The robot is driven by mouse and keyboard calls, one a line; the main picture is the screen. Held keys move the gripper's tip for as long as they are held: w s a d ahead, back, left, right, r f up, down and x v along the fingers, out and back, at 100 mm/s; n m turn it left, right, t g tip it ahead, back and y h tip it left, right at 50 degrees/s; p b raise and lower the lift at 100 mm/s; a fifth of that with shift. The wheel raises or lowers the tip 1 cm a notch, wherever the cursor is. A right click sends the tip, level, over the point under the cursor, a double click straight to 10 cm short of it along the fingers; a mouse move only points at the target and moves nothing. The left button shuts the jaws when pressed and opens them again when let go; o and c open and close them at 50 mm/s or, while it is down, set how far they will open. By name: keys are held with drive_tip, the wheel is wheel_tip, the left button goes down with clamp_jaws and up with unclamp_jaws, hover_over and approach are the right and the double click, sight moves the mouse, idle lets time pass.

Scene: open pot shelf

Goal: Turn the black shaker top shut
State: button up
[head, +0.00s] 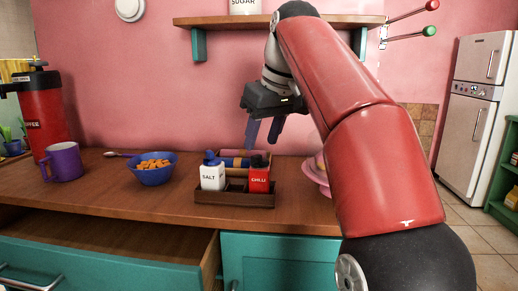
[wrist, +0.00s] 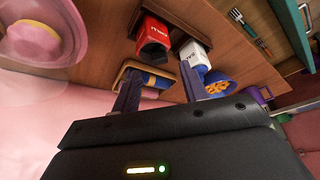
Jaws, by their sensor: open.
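The red chilli shaker (head: 259,180) stands upright in the right part of a wooden caddy (head: 235,201) on the counter. Its black top (head: 258,161) faces up; I cannot tell how far it is turned. In the wrist view the red shaker (wrist: 156,30) shows upper centre, with its dark top (wrist: 151,51) toward me. My gripper (head: 262,143) is open and empty, above and apart from the caddy. In the wrist view my gripper's two fingers (wrist: 161,84) are spread, with nothing between them.
A white salt shaker (head: 212,177) with a blue top stands left of the chilli. A blue bowl (head: 153,170), purple mug (head: 63,161) and red coffee flask (head: 43,115) are further left. Pink dishes (head: 316,174) sit to the right. A shelf (head: 226,22) hangs above; a drawer (head: 110,262) is open below.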

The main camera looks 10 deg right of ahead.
sight(257, 156)
drive_tip(key=shift+x, duration=1.85)
clamp_jaws()
